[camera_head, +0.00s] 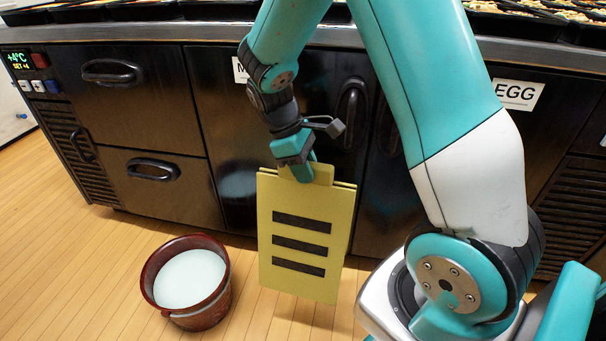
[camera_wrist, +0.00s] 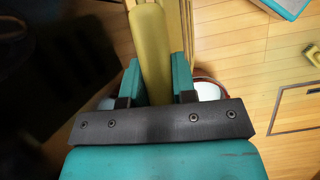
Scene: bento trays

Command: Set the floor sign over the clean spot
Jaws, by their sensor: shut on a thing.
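The floor sign (camera_head: 300,235) is yellow with three dark bars on its face. It hangs upright in front of the dark cabinet, its two panels nearly folded together. My gripper (camera_head: 300,173) is shut on the sign's top edge. In the wrist view the sign's yellow top (camera_wrist: 150,50) runs between the two teal fingers of my gripper (camera_wrist: 161,75). In the head view I cannot tell for sure whether its bottom edge touches the floor. I cannot make out a clean spot on the wooden floor (camera_head: 80,275).
A dark red bucket (camera_head: 208,318) with whitish liquid stands on the floor left of the sign; its rim also shows in the wrist view (camera_wrist: 222,82). The dark cabinet (camera_head: 140,120) stands close behind.

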